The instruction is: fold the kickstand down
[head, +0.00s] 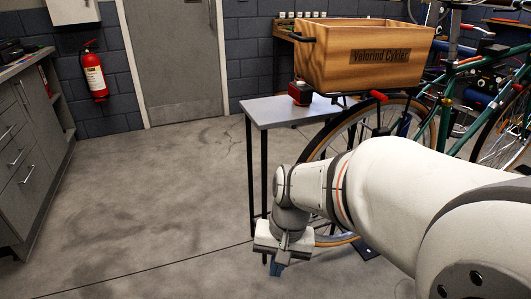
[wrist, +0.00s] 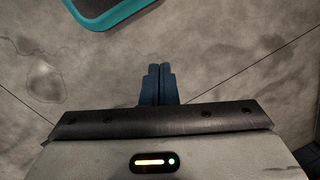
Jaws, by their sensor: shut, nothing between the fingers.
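A green bike (head: 447,100) stands at the right in the head view, with a wooden crate (head: 350,58) lettered "Velorind Cykler" over its tan-tyred wheel (head: 330,140). I cannot make out the kickstand; my arm covers much of the lower bike. My gripper (head: 276,268) points down in front of the wheel's lower part, low over the floor. In the wrist view its blue fingers (wrist: 160,70) are together with nothing between them, above bare concrete.
A small grey table (head: 285,110) with a red and black item (head: 300,93) stands beside the wheel. A teal-rimmed dark object (wrist: 110,18) lies at the wrist view's top left. Drawers (head: 30,150) line the left wall. The floor between is clear.

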